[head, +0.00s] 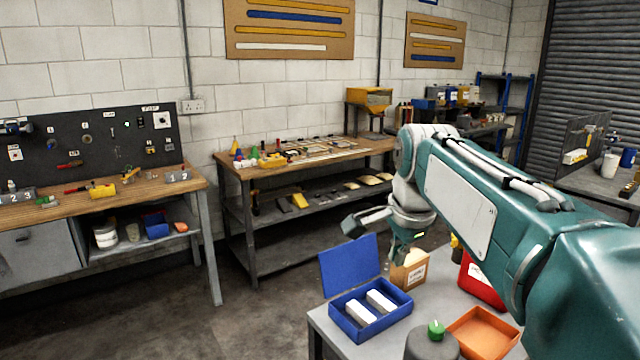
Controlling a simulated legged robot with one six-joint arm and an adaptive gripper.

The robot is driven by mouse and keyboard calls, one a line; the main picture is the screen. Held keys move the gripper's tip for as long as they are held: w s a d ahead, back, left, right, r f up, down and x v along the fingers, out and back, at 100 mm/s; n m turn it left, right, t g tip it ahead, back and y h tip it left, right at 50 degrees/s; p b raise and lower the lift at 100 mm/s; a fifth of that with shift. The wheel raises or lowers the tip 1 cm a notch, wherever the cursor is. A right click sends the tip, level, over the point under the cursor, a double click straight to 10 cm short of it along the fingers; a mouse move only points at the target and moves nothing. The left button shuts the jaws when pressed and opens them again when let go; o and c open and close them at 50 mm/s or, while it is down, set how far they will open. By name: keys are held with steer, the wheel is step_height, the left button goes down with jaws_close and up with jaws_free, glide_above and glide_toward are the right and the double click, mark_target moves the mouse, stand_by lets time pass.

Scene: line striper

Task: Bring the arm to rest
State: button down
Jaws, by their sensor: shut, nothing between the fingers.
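My teal and white arm (470,200) reaches in from the right side of the head view. Its grey wrist is bent near the middle of the picture. My gripper (358,219) is at the arm's far end, small and seen from the side. It is shut and empty, above and behind the open blue box (372,335) in the picture. No contact between my gripper and any object can be made out.
The near grey table (340,343) holds the blue box with white blocks, a labelled cardboard box (408,270), a red container (480,285), an orange tray (485,332) and a grey green-topped container (430,346). Workbenches line the back wall. Floor (165,315) at left is clear.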

steer(key=s+d+f+n+t, duration=0.1)
steer(key=s+f+n, duration=0.5)
steer(key=s, duration=0.4)
steer(key=s+d+f+n+t, duration=0.1)
steer(key=s+d+f+n, duration=0.1)
steer(key=s+f+n, duration=0.5)
steer(key=s, duration=0.4)
steer(key=shift+s+f, duration=0.3)
steer(key=shift+f, duration=0.05)
